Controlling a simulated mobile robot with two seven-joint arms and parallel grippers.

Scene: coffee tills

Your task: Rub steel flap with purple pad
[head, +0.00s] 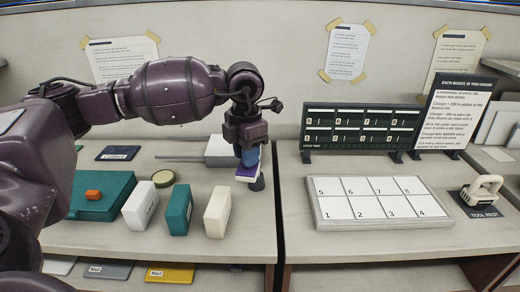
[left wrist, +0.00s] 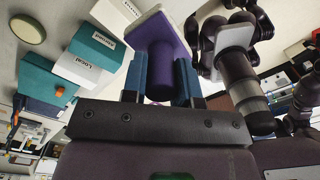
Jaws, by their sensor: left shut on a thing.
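My left gripper (head: 249,156) is shut on the handle of the purple pad (head: 248,172), above the counter right of the upright blocks. In the left wrist view, the blue fingers (left wrist: 160,82) stand on both sides of the pad's round purple handle (left wrist: 161,72), and its flat pale-edged head (left wrist: 156,30) points away from the palm. Whether pad and plate touch cannot be told. My right gripper is not identifiable in either view.
White (head: 140,207), teal (head: 178,210) and cream (head: 217,213) blocks stand in front left of the gripper. A teal case (head: 98,203) bears an orange block (head: 93,194). A numbered tray (head: 375,221), menu board and tool rest (head: 482,211) are on the right counter.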

